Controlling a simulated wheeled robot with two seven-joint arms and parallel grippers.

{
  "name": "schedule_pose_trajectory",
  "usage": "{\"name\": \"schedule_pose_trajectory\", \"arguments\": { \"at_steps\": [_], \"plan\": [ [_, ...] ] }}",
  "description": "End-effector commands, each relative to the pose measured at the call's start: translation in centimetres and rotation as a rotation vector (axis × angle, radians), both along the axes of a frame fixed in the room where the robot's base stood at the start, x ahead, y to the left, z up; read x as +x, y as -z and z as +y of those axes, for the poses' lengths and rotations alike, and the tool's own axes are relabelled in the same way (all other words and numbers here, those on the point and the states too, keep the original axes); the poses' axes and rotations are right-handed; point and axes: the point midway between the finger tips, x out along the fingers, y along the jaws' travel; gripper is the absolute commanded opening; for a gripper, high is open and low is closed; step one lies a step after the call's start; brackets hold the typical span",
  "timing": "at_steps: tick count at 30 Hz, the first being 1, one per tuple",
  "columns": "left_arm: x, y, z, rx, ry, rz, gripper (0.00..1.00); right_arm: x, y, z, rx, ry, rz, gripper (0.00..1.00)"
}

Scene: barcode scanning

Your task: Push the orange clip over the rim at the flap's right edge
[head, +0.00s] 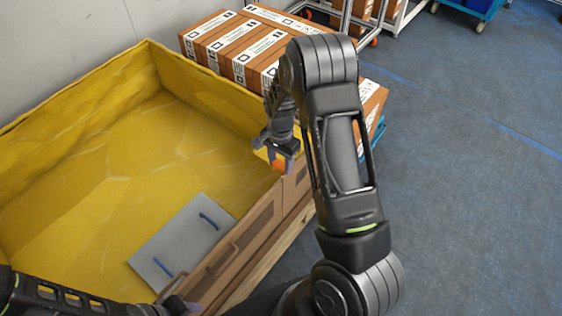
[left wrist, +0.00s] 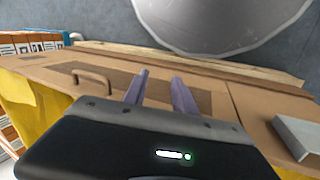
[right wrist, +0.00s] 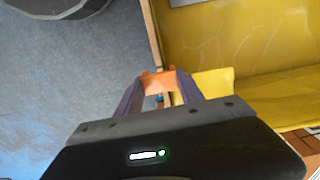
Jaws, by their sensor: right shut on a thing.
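In the right wrist view the clip (right wrist: 160,83) spans the shut fingers, beside the rim and a yellow liner flap (right wrist: 216,84). I cannot tell whether the clip touches the rim. The flap's piece of liner (head: 262,153) also shows beside the clip in the head view. My left gripper (left wrist: 160,88) has its fingers apart and empty over the cardboard wall (left wrist: 215,100).
The large box has a yellow liner (head: 90,150). A grey panel with blue handles (head: 180,240) lies inside. Striped cartons (head: 235,45) stand behind the box. The floor (head: 470,200) on the right is clear.

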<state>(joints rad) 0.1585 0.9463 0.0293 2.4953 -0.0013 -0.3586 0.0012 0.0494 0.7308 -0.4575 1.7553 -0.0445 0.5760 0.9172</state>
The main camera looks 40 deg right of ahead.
Motion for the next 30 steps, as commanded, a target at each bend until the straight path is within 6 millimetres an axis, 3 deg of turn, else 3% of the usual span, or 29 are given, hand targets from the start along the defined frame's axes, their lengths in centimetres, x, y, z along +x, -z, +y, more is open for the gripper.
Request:
{"name": "schedule_pose_trajectory", "arguments": {
  "at_steps": [17, 30],
  "plan": [
    [0.0, 0.4, 0.0, 0.000, 0.000, 0.000, 0.33, -0.1, 0.7, -0.2, -0.002, 0.017, -0.002, 0.07],
    [0.0, 2.6, 0.0, 0.001, 0.001, 0.000, 0.33, -0.1, 3.6, -0.2, -0.001, 0.016, 0.000, 0.07]
  ]
}}
